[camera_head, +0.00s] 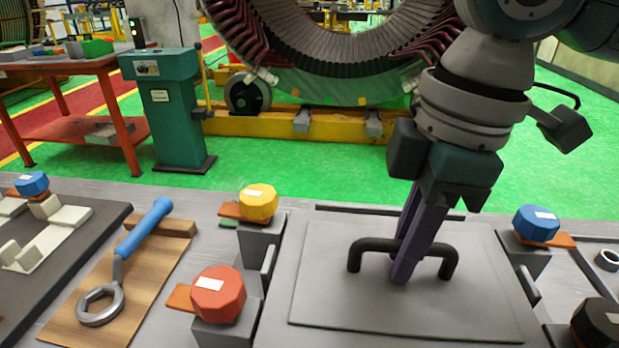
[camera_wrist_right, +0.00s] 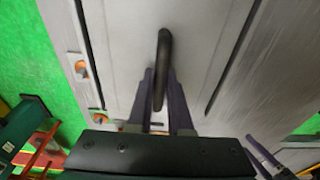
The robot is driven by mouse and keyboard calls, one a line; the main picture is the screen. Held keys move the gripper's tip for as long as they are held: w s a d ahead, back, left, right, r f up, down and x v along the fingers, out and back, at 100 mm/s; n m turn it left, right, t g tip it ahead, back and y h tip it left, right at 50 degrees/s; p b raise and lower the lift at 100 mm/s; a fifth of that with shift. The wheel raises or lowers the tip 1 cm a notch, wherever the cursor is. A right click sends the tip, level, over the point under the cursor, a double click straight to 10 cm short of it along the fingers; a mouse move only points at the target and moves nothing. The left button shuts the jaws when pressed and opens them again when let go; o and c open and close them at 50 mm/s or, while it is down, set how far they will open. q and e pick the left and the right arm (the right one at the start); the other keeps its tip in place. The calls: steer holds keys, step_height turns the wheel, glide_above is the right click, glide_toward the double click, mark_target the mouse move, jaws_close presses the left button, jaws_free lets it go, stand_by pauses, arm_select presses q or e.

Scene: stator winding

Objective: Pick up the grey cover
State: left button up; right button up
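The grey cover (camera_head: 330,290) is a flat plate with a black bar handle (camera_head: 358,257) on top. It lies level among the fixtures at the centre right of the table. My right gripper (camera_head: 405,262) points down at the handle, with its purple fingers on either side of the bar. The right wrist view shows the handle (camera_wrist_right: 163,60) between the fingertips (camera_wrist_right: 161,85), with the cover (camera_wrist_right: 205,40) beneath. The fingers are close to the bar, but I cannot tell whether they press on it.
Clamps with yellow (camera_head: 258,202), red (camera_head: 218,293) and blue (camera_head: 536,223) knobs stand beside the cover; a black knob (camera_head: 597,325) is at lower right. A blue-handled wrench (camera_head: 140,235) lies on a wooden board at left. A large stator (camera_head: 330,55) stands behind the table.

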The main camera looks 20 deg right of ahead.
jaws_close()
stand_by(1.0)
steer(key=shift+r, duration=0.1)
